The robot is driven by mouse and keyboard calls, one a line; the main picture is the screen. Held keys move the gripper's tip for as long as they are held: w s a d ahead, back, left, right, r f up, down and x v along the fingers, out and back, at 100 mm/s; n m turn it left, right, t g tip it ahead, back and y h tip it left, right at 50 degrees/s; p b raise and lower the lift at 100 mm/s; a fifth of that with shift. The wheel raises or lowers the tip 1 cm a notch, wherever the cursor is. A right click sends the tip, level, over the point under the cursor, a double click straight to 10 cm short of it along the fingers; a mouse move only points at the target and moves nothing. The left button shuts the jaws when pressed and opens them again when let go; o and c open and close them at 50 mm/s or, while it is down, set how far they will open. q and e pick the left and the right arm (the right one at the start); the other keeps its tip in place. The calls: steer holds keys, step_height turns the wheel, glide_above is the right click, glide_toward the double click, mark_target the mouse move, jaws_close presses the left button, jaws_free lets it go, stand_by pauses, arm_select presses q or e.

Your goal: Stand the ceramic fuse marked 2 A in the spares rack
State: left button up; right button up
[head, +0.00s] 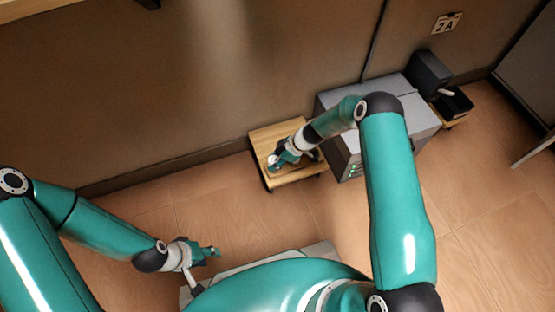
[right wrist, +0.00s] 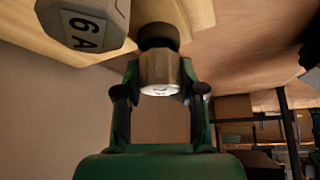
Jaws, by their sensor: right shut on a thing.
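My right gripper (right wrist: 159,92) is shut on a pale cylindrical fuse (right wrist: 159,70) with a dark end; no rating shows on the side in view. Beside it, at the top left of the right wrist view, is a white faceted piece marked 6 A (right wrist: 95,22). In the head view my right gripper (head: 273,165) is over a small wooden stand (head: 263,140), and the held fuse is too small to make out. My left gripper (head: 212,251) is low at the left, away from the stand; its finger gap is unclear. I cannot identify the spares rack.
A grey cabinet (head: 335,100) with green lights stands right of the wooden stand. Farther right are a dark upright box (head: 428,72) and a black open tray (head: 458,102). A 2 A sign (head: 447,23) is on the wall. Floor at the left is clear.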

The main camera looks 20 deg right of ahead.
steer(key=shift+f+b, duration=0.45)
steer(key=shift+b, duration=0.7)
stand_by(1.2)
steer(key=o, duration=1.2)
steer(key=o, duration=0.5)
steer(key=shift+c, duration=0.2)
steer(key=shift+r+p, duration=1.15)
steer(key=shift+r, duration=2.35)
